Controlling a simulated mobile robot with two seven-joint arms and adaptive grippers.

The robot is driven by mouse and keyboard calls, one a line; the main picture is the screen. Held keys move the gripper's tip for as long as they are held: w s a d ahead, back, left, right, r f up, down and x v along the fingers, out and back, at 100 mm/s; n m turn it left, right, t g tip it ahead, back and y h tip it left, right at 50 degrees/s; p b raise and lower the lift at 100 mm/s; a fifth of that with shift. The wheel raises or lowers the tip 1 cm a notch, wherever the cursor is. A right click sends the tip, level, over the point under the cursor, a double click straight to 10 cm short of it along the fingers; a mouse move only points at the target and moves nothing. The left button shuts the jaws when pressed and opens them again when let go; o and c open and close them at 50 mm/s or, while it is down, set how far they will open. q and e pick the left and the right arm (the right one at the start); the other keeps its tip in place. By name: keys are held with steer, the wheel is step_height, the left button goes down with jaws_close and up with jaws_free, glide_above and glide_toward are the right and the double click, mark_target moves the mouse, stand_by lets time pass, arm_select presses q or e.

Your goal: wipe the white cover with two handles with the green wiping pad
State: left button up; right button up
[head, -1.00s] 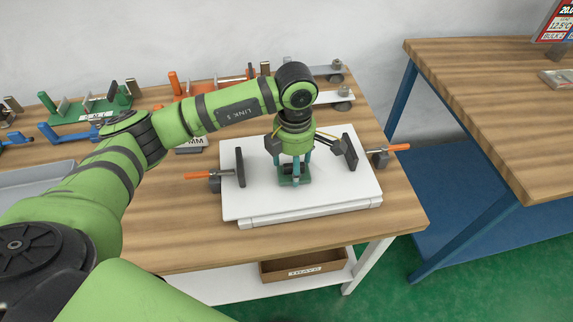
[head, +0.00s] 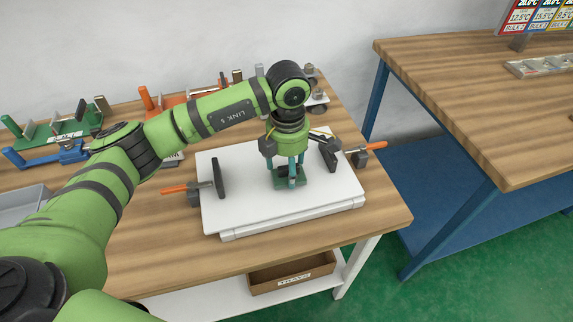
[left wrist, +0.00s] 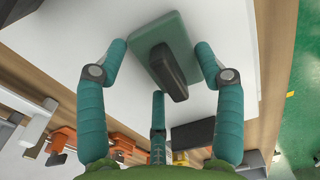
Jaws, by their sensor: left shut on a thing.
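The white cover (head: 240,212) lies flat on the wooden bench. It has two black upright handles, a left one (head: 219,178) and a right one (head: 328,156). The green wiping pad (head: 283,184) is over the cover between the handles, nearer the right one. Whether the pad fully touches the cover is hard to tell. My right gripper is not in view.
Orange-handled clamps stand at the cover's left (head: 182,189) and right (head: 365,152). Green, blue and orange fixtures line the bench's back left. A grey tray (head: 28,200) is at far left. A cardboard box (head: 290,275) sits on the shelf below. A second bench (head: 460,100) stands right.

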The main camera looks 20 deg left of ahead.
arm_select(q)
steer(key=shift+r+p, duration=1.1)
steer(key=shift+r, duration=1.65)
steer(key=shift+r+p, duration=0.4)
steer(key=shift+r, duration=1.1)
steer(key=shift+a, duration=0.1)
